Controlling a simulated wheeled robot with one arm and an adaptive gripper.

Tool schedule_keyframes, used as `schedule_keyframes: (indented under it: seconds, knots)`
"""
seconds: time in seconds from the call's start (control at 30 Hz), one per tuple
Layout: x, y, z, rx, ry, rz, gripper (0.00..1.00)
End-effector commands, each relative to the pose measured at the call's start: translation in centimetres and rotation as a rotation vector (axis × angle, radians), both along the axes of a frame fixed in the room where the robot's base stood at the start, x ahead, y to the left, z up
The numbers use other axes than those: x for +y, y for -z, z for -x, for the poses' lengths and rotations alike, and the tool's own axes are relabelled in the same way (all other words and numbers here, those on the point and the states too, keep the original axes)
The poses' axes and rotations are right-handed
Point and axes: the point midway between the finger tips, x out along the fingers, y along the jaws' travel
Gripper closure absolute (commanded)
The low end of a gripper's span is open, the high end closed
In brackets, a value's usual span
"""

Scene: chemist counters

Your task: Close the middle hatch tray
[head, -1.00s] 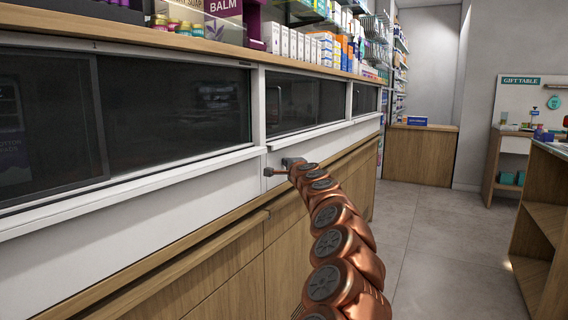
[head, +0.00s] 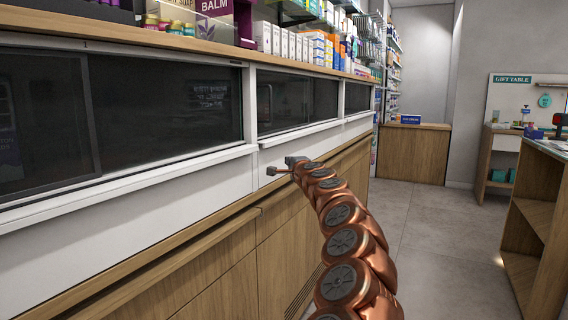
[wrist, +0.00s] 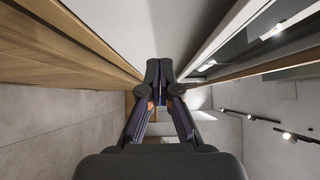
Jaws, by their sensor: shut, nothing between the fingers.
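The counter front on the left of the head view has a row of dark-glazed hatches, with a white ledge under each. The middle hatch (head: 284,101) lies past a narrow white post, and its white tray front (head: 308,137) is below the glass. I cannot tell how far this tray stands out. My gripper (head: 271,171) is shut and empty in front of the white panel, just below that tray front. Whether it touches the panel is unclear.
The nearer hatch (head: 170,110) and its ledge (head: 120,182) fill the left. Wooden cupboard fronts (head: 225,285) run below. Grey floor (head: 415,240) is clear, with a wooden unit (head: 540,215) on the right.

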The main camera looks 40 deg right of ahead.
Motion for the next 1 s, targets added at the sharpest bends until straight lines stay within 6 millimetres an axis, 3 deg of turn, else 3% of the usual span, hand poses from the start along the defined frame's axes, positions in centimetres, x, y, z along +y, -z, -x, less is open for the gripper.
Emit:
schedule_keyframes:
  seconds: [1.0]
  knots:
    - [3.0, 0.0, 7.7, 0.001, 0.003, 0.000, 1.00]
